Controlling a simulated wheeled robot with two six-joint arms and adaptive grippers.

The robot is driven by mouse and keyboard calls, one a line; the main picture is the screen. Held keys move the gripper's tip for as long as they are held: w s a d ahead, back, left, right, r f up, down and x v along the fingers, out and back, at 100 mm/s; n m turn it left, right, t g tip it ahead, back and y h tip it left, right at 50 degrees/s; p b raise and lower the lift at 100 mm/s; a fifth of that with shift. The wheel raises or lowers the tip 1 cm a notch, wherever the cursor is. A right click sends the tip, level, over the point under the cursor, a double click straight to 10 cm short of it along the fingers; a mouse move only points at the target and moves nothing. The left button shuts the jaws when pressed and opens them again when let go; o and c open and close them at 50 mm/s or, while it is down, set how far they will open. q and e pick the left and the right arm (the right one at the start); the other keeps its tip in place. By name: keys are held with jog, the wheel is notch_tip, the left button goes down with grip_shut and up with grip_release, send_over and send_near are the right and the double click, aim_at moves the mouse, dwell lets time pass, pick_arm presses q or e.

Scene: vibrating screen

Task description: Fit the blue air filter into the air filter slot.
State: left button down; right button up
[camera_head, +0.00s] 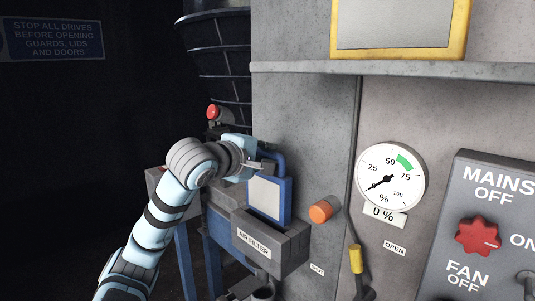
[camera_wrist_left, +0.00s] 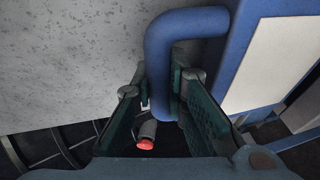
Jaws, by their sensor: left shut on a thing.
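The blue air filter (camera_head: 268,197) is a blue frame with a pale panel and a blue bent-tube handle (camera_head: 277,158) on top. It stands roughly upright at the grey box labelled AIR FILTER (camera_head: 253,242), which has the slot in its top. The filter's lower edge is at the slot opening; I cannot tell how deep it sits. My left gripper (camera_head: 266,166) is shut on the handle from the left. In the left wrist view the handle (camera_wrist_left: 187,24) passes between the fingers (camera_wrist_left: 163,88), with the filter frame (camera_wrist_left: 238,60) to the right. My right gripper is not visible.
An orange knob (camera_head: 321,211) sticks out of the grey wall just right of the box. A dial gauge (camera_head: 390,180) and a control panel (camera_head: 490,230) are farther right. A red button (camera_head: 212,111) shows behind my left gripper, also in the left wrist view (camera_wrist_left: 145,144).

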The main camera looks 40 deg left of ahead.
aim_at(263, 181)
pick_arm(q)
jog(key=shift+f+b, duration=3.25)
jog(key=shift+f, duration=0.1)
jog(key=c, duration=1.5)
grip_release()
jog(key=shift+c, duration=0.2)
jog(key=shift+r, duration=0.1)
